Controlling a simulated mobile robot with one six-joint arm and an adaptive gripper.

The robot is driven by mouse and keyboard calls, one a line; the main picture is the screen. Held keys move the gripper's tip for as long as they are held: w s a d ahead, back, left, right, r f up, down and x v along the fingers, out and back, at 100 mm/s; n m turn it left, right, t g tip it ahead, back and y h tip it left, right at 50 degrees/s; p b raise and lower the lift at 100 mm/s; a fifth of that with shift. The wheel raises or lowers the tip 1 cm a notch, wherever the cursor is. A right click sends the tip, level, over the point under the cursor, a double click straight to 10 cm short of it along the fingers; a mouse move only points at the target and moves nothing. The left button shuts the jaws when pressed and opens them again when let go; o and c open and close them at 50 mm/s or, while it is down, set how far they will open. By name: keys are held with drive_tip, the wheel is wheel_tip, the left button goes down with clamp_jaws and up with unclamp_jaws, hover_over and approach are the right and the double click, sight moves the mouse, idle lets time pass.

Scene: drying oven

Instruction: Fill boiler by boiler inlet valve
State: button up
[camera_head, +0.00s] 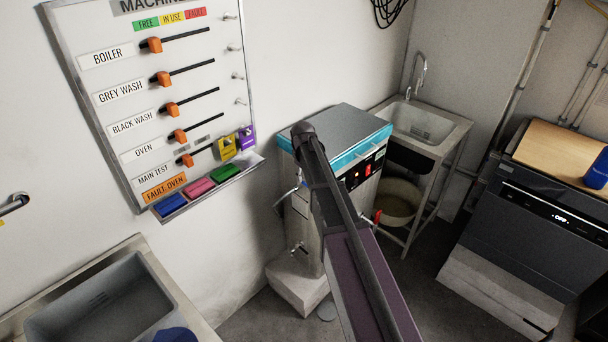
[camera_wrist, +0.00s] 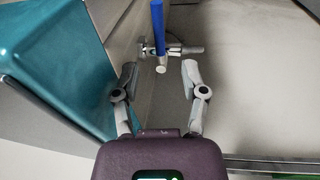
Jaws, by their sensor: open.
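The boiler (camera_head: 350,130) is a grey metal cabinet with a teal band and red displays, standing against the wall. Its teal side (camera_wrist: 60,60) fills the left of the wrist view. A valve with a blue lever (camera_wrist: 157,22) and a metal body (camera_wrist: 175,50) shows in the wrist view ahead of my gripper (camera_wrist: 160,70). My gripper is open and empty, its fingers to either side of the valve's line. I cannot tell the remaining gap. In the head view my arm covers part of the boiler, and the gripper is hidden.
A red-handled valve (camera_head: 377,216) is on the boiler's right side. A metal sink (camera_head: 440,138) stands behind right, with a bucket (camera_head: 398,203) below. A dark appliance (camera_head: 520,230) is at right, and a basin (camera_head: 100,305) at lower left. A machine status board (camera_head: 75,45) hangs left.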

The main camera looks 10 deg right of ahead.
sight(305, 183)
drive_tip(key=shift+w+d+f+b, duration=0.1)
drive_tip(key=shift+w+f+b, duration=0.1)
drive_tip(key=shift+f+b, duration=0.85)
drive_tip(key=shift+w+d+f+b, duration=0.1)
drive_tip(key=shift+w+f+b, duration=0.05)
drive_tip(key=shift+f+b, duration=0.85)
drive_tip(key=shift+f, duration=0.15)
clamp_jaws()
